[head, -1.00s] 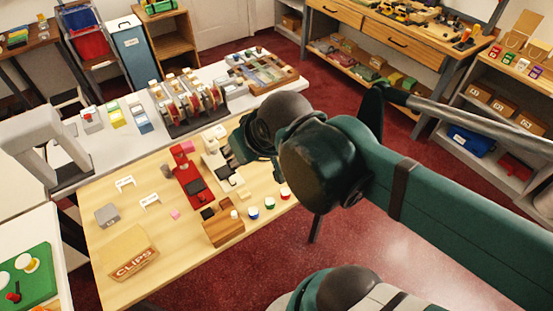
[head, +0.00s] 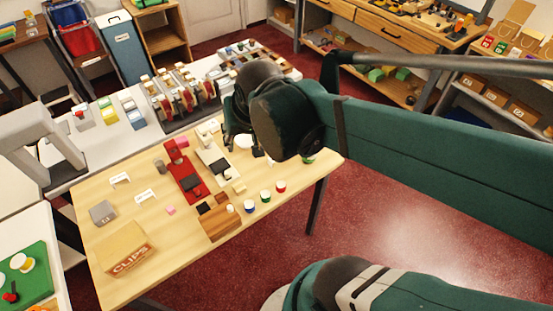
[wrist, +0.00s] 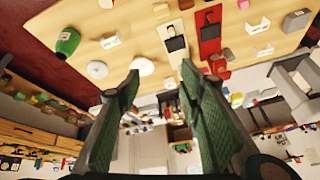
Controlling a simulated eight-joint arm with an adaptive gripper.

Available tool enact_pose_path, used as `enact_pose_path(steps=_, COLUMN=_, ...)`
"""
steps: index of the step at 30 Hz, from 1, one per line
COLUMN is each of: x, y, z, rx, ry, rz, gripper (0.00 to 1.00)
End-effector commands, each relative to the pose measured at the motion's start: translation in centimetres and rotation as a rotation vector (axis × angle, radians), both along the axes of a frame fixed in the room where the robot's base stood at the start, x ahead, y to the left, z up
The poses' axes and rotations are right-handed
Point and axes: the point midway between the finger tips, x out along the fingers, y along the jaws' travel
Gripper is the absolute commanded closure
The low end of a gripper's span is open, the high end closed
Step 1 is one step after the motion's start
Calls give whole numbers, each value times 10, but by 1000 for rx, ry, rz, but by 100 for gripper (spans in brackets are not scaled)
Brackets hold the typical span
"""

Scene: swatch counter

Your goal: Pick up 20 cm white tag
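Two small white tags stand on the wooden table, one (head: 120,178) behind the other (head: 146,196), left of a red stapler-like device. Their print is too small to read, so I cannot tell which says 20 cm. In the wrist view, two white tags, one (wrist: 258,25) and another (wrist: 262,50), show at upper right, beside the red device (wrist: 209,32). My gripper (wrist: 160,71) is open with nothing between its fingers. It is above the table's far right part, well to the right of the tags; the head view mostly hides it behind my arm.
The red device (head: 186,172) and a white one (head: 213,162) stand between my gripper and the tags. A grey box (head: 103,212), a pink block (head: 170,209), a CLIPS box (head: 125,252) and a wooden block (head: 222,222) are nearby. Small coloured-lidded pots (head: 265,196) line the right side.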

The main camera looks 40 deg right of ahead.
Motion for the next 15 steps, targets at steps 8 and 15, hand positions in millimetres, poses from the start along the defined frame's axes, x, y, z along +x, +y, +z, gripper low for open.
enact_pose_path(steps=8, x=21, y=-22, z=-22, rx=53, ry=56, rz=-171, gripper=63)
enact_pose_path(steps=15, x=36, y=-42, z=-45, rx=93, ry=101, rz=-321, gripper=63)
